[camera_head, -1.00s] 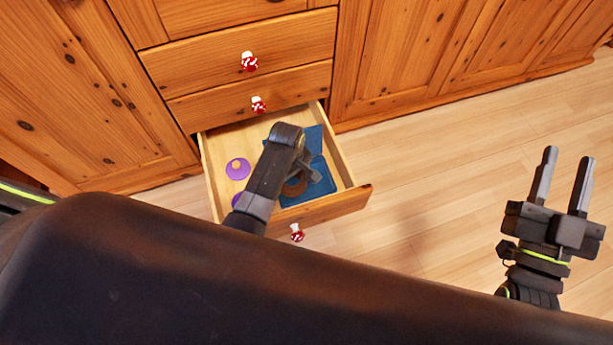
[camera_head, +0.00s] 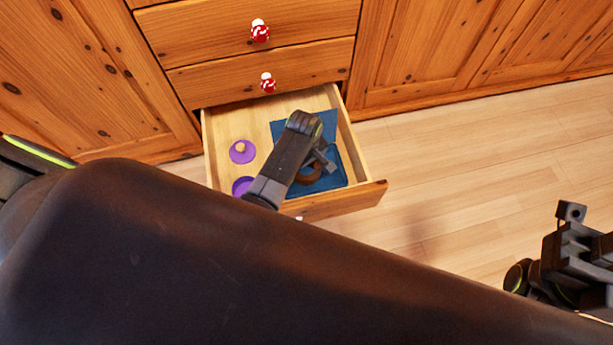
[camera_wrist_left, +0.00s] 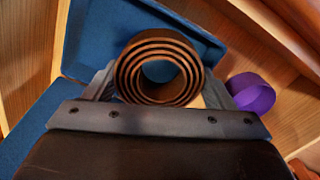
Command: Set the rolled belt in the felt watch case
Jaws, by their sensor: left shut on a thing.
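The rolled belt is a brown spiral coil (camera_wrist_left: 160,68), seen end-on in the left wrist view. In the head view the belt (camera_head: 308,175) shows partly below my left gripper (camera_head: 325,160). My left gripper (camera_wrist_left: 158,88) is shut on the belt, with a finger on each side. The blue felt watch case (camera_head: 335,181) lies open in the drawer, and its blue also shows behind the belt in the left wrist view (camera_wrist_left: 88,35). The belt is over the case; I cannot tell whether it touches. My right gripper (camera_head: 572,222) is at the right edge, its jaws unclear.
The open wooden drawer (camera_head: 349,201) holds the case. A purple disc with a tan knob (camera_head: 242,151) and another purple item (camera_head: 242,186) lie on its left side; a purple item (camera_wrist_left: 250,92) shows right of the belt in the wrist view. Cupboard doors flank the drawers.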

